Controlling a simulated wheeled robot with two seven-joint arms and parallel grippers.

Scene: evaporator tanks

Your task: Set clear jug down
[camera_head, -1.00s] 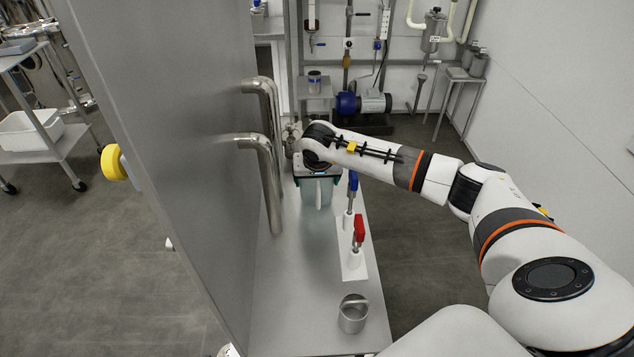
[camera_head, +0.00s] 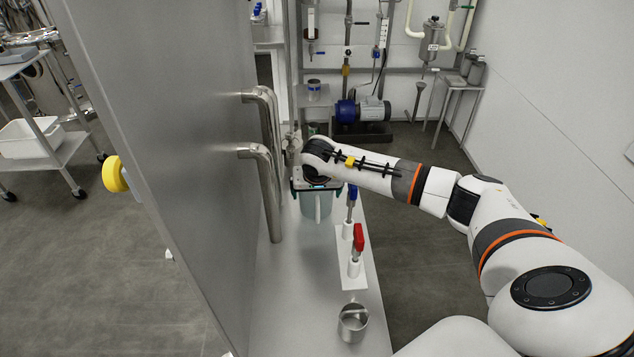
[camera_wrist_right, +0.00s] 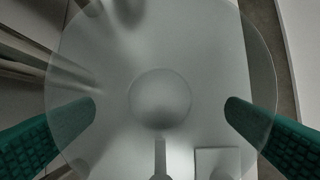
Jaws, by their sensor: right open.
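The clear jug (camera_head: 309,210) stands upright, apparently on the narrow steel bench (camera_head: 299,300), below my right wrist in the head view. Its handle faces the camera. My right gripper (camera_head: 317,192) is over the jug's top. In the right wrist view I look down into the round, see-through jug (camera_wrist_right: 160,60). The green fingers of the right gripper (camera_wrist_right: 160,108) are apart, one at each side of the jug, with a gap between their tips. Whether they touch its wall is unclear. The left gripper is not in view.
Steel pipes (camera_head: 268,190) run down close left of the jug, beside a large steel panel (camera_head: 180,120). A blue-handled valve (camera_head: 351,200) and a red-handled valve (camera_head: 359,238) stand to its right. A steel cup (camera_head: 353,323) stands at the near end; bare bench lies between.

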